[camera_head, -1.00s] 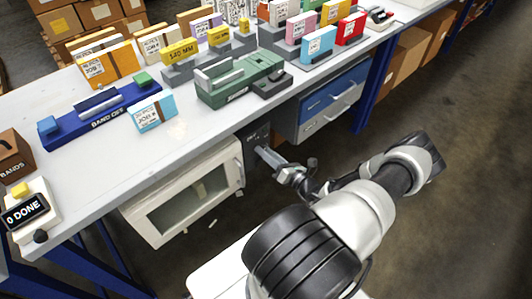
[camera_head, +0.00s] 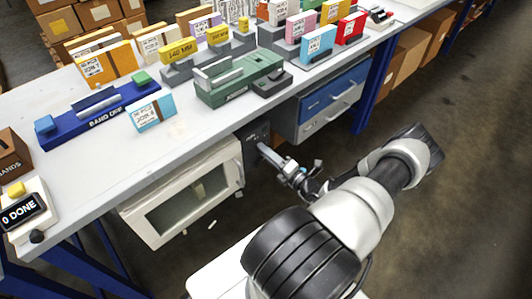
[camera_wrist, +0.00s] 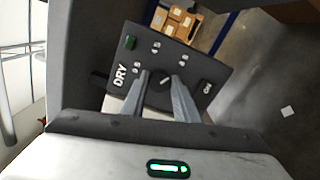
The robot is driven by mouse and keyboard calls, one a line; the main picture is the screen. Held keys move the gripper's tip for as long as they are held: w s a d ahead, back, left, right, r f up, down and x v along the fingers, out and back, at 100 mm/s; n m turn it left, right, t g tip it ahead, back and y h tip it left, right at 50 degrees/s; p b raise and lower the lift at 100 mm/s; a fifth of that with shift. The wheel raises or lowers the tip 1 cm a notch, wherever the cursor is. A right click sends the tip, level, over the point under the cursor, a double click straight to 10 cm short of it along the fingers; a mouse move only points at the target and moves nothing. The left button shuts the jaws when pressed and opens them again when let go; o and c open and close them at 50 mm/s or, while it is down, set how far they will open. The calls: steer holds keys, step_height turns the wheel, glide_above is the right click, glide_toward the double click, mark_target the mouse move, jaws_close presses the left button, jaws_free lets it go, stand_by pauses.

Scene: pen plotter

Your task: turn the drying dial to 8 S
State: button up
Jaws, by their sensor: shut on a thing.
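The drying dial (camera_wrist: 160,82) is a dark round knob with a pale pointer mark, on a dark control panel (camera_wrist: 190,62) marked "DRY" in the wrist view. In the head view, my gripper (camera_head: 266,152) reaches the panel (camera_head: 252,140) beside the white windowed cabinet (camera_head: 188,190) under the bench; the dial is hidden there.
A blue drawer unit (camera_head: 332,95) hangs right of the panel. The bench top (camera_head: 90,175) lies above my gripper. Open floor lies to the right.

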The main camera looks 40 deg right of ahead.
stand_by(0.4)
steer(key=o, duration=1.1)
steer(key=shift+c, duration=0.2)
steer(key=s+d+p, duration=0.1)
steer(key=s+p, duration=0.1)
steer(key=s, duration=1.5)
steer(key=shift+s+d, duration=0.15)
steer(key=shift+s, duration=0.05)
